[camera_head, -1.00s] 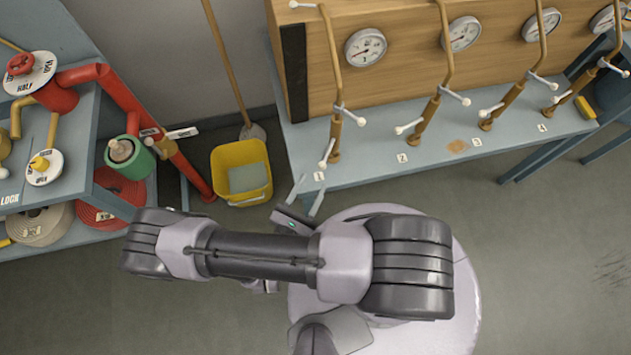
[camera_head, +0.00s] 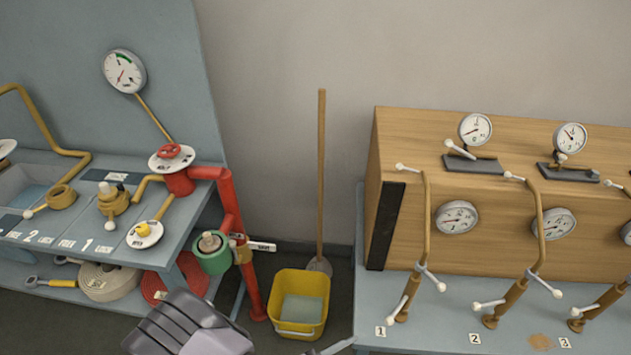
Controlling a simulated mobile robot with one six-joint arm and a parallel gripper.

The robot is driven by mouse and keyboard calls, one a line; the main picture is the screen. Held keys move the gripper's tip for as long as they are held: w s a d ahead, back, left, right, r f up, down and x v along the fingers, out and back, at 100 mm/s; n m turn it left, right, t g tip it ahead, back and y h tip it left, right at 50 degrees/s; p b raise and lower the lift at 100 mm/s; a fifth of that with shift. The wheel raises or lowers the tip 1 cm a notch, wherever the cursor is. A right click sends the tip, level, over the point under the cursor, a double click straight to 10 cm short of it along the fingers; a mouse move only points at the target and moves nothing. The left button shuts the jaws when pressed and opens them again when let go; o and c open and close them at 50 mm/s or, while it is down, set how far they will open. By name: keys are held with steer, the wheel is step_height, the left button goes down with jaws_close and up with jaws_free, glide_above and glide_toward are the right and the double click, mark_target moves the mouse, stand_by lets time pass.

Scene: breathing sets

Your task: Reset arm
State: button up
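My arm (camera_head: 185,325) shows at the bottom edge, left of centre, as a dark ribbed joint with a pale grey part. The rest of the arm is below the picture. A thin grey piece at the bottom edge, right of the yellow bucket, may be part of my gripper, but its fingers cannot be made out. I cannot see whether it holds anything.
A left bench (camera_head: 205,215) carries valves and a red pipe (camera_head: 229,200). At right, a wooden panel (camera_head: 400,150) with gauges stands on a bench (camera_head: 450,310) with numbered levers.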

steer(key=s+r+m+y, duration=0.2)
steer(key=r+m+y, duration=0.6)
steer(key=r, duration=0.8)
steer(key=s+r+m+g+y, duration=0.1)
steer(key=r+m+y, duration=0.8)
steer(key=r+m, duration=0.6)
steer(key=shift+s+a+r+m, duration=0.2)
steer(key=shift+s+r+m, duration=0.15)
steer(key=shift+r, duration=0.5)
